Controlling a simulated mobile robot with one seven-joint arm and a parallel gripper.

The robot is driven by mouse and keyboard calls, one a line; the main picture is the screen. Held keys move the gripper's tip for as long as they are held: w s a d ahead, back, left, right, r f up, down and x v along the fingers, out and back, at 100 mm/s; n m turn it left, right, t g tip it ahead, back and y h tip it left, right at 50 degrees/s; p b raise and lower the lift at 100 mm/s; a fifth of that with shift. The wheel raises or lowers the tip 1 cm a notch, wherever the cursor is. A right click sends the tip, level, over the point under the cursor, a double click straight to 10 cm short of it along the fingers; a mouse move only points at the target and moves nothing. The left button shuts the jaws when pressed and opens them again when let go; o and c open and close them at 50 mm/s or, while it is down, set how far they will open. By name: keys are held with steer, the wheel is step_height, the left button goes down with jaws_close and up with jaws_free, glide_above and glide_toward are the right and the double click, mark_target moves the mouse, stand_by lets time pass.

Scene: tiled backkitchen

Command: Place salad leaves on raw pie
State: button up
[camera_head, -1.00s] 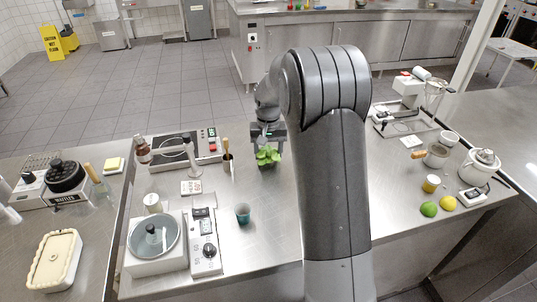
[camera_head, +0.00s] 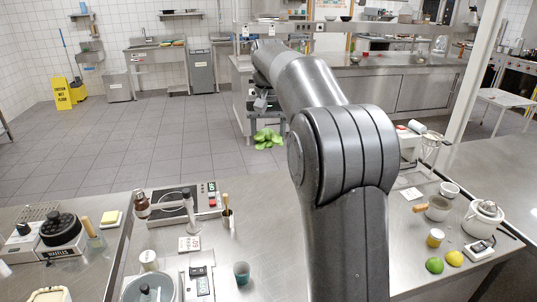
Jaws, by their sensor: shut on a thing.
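The salad leaves (camera_head: 267,138) are a bright green bunch. They hang just under my gripper (camera_head: 265,122), which is shut on them and holds them up beyond the far side of the steel table. The jaws are small and partly hidden behind the leaves and my arm. The raw pie (camera_head: 50,294) is a pale, crimped oblong at the bottom left edge of the view. Only its far rim shows; the rest is cut off.
A black waffle maker (camera_head: 60,230) and a yellow sponge (camera_head: 111,217) are on the left table. A lime (camera_head: 434,265) and lemon (camera_head: 454,258) lie at the right.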

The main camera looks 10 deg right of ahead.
steer(key=shift+r, duration=0.7)
steer(key=a+f+n, duration=0.2)
steer(key=a, duration=0.6)
steer(key=a+f+n, duration=0.2)
steer(key=a+n, duration=0.1)
steer(key=a, duration=0.5)
steer(key=n, duration=1.1)
glide_above(61, 294)
steer(key=s+a, duration=0.2)
steer(key=s, duration=0.3)
steer(key=f, duration=1.5)
steer(key=shift+s+a, duration=0.15)
steer(key=shift+a, duration=0.05)
steer(key=shift+s+a+f, duration=0.1)
steer(key=shift+a+f, duration=0.05)
steer(key=shift+a, duration=0.05)
steer(key=shift+f, duration=2)
steer(key=shift+f, duration=0.1)
